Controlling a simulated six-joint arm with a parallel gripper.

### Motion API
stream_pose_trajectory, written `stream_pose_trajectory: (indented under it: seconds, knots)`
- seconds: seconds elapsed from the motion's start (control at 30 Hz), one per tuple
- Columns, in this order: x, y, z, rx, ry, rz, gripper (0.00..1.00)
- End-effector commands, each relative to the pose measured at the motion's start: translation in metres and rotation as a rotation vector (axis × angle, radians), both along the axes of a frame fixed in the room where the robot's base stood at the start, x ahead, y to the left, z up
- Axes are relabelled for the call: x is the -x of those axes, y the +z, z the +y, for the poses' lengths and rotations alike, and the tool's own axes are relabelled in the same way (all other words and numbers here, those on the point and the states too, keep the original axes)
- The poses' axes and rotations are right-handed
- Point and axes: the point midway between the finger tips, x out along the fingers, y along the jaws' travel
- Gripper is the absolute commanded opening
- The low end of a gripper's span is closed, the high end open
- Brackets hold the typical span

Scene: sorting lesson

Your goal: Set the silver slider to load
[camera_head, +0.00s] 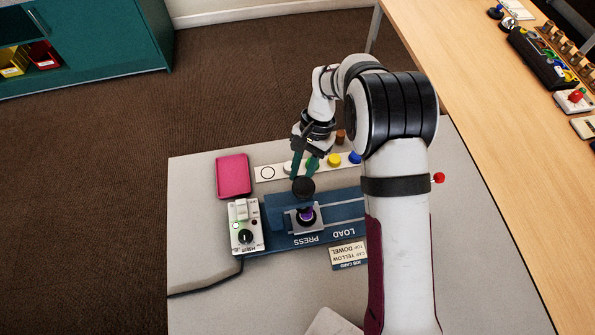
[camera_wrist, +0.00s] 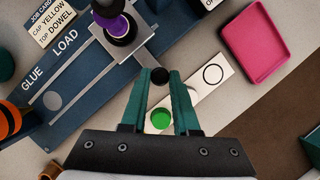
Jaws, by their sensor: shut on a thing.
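The silver slider (camera_head: 297,226) is a square plate on the blue board (camera_head: 275,240), beside the word PRESS and left of LOAD. A purple round piece (camera_head: 306,215) sits on it in a dark ring. In the wrist view the silver slider (camera_wrist: 150,49) reaches toward my gripper (camera_wrist: 160,82) and has a small black knob (camera_wrist: 160,75) at its end. The green fingers are shut on this knob. In the head view my gripper (camera_head: 302,174) is at the board's far side, its tips partly hidden by a black disc (camera_head: 303,187).
A white strip (camera_head: 267,173) with coloured round pieces lies behind the board. A pink tray (camera_head: 232,176) is at back left. A white dial box (camera_head: 246,238) with a green light stands at the board's left end. A job card (camera_head: 348,255) lies in front.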

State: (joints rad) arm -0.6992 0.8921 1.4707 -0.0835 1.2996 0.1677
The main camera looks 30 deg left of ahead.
Motion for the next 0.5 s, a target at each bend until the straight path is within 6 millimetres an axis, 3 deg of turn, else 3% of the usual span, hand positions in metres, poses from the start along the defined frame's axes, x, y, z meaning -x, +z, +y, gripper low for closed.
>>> stream_pose_trajectory:
  seconds: [0.3, 0.5]
  knots:
    - [-0.048, 0.0, -0.046, -0.001, -0.004, -0.002, 0.0]
    - [-0.055, 0.0, -0.054, -0.002, -0.001, -0.003, 0.0]
